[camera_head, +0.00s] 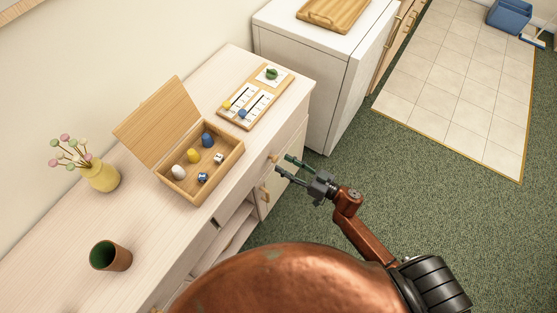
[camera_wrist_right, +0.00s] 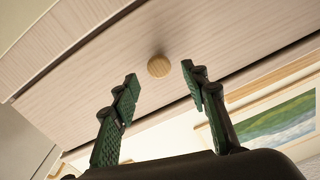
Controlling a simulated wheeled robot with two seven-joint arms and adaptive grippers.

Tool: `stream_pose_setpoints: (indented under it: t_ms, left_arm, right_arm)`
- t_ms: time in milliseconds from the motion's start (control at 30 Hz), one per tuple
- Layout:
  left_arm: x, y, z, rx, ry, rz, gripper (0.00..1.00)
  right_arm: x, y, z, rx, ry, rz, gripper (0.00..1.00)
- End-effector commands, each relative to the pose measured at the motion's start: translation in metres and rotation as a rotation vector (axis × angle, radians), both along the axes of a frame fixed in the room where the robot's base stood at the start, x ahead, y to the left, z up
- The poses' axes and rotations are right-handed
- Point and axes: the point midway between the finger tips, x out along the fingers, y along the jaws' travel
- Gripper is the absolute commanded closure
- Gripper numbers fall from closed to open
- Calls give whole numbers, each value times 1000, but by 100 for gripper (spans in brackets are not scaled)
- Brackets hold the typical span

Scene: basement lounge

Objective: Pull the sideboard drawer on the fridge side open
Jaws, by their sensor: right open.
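The pale wood sideboard (camera_head: 148,232) runs along the wall at left. Its fridge-side drawer front (camera_head: 291,142) looks flush with the body, and also fills much of the right wrist view (camera_wrist_right: 90,92). The drawer's round wooden knob (camera_head: 275,158) shows in the right wrist view (camera_wrist_right: 159,66), just beyond and roughly between the fingertips. My right gripper (camera_head: 282,164) is open and empty in front of the knob; its green-padded fingers (camera_wrist_right: 160,84) stand apart on either side, with no clear contact. The white fridge (camera_head: 302,95) stands past the sideboard's end. My left gripper is not in view.
On the sideboard stand an open wooden box (camera_head: 222,169) with several small items, a board with cards (camera_head: 240,119), a yellow vase (camera_head: 99,176) and a brown cup (camera_head: 110,257). Another handle (camera_head: 264,193) sits below the drawer. Green carpet (camera_head: 400,170) is clear at right.

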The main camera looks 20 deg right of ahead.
Motion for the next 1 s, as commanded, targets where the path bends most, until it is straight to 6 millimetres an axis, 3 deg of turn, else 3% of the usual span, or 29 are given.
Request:
stream_pose_setpoints:
  t_ms: [200,600,1000]
  left_arm:
    - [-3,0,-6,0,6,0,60]
    - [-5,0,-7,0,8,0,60]
    - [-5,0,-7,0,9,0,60]
  right_arm:
    - [23,17,-2,0,2,-2,59]
    - [29,23,-1,-2,2,-1,59]
    - [29,22,-2,-2,2,-2,86]
